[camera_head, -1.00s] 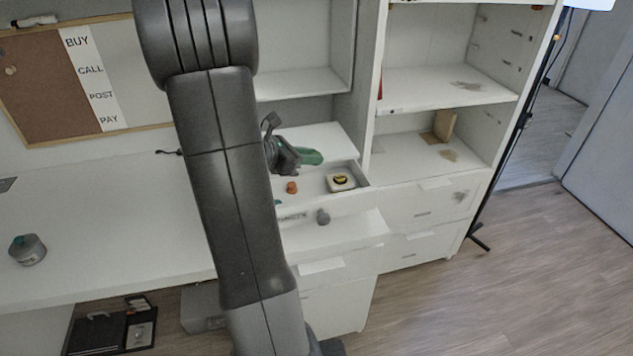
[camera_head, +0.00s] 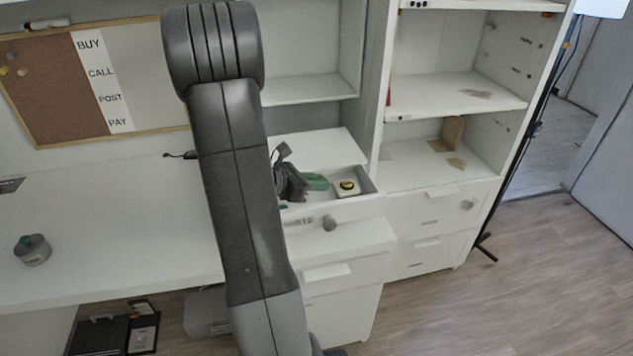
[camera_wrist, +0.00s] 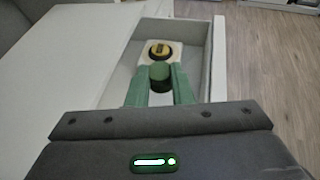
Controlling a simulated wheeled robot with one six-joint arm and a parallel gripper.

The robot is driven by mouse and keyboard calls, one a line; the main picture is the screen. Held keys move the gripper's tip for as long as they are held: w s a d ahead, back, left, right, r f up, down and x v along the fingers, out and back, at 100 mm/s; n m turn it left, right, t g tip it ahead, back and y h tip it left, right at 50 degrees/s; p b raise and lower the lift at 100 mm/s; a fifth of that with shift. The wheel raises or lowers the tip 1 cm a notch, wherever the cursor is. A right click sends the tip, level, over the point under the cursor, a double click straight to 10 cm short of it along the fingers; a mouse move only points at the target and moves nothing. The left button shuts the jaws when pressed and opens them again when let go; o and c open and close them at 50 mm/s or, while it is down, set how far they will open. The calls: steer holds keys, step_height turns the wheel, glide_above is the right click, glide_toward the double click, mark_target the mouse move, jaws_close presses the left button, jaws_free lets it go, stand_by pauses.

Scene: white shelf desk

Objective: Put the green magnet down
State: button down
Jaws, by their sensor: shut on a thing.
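The green magnet (camera_wrist: 160,74) is a small dark-green cylinder between the tips of my gripper's green fingers in the wrist view. My gripper (camera_head: 317,182) is shut on it, over the open white drawer (camera_head: 338,206) in the head view. The drawer's side wall also shows in the wrist view (camera_wrist: 207,62). In the head view the magnet is hidden by the fingers. Whether it touches the drawer floor I cannot tell.
A white square piece with a yellow and black round top (camera_head: 347,187) lies in the drawer, just beyond the magnet in the wrist view (camera_wrist: 160,50). A grey-green round object (camera_head: 33,250) stands on the desk at left. A corkboard (camera_head: 50,95) hangs behind.

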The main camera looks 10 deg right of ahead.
steer(key=shift+f, duration=0.35)
steer(key=c, duration=1.3)
jaws_free()
steer(key=shift+r, duration=0.2)
steer(key=shift+r+p, duration=0.6)
steer(key=shift+r, duration=0.05)
steer(key=v, duration=1.2)
steer(key=shift+f, duration=0.2)
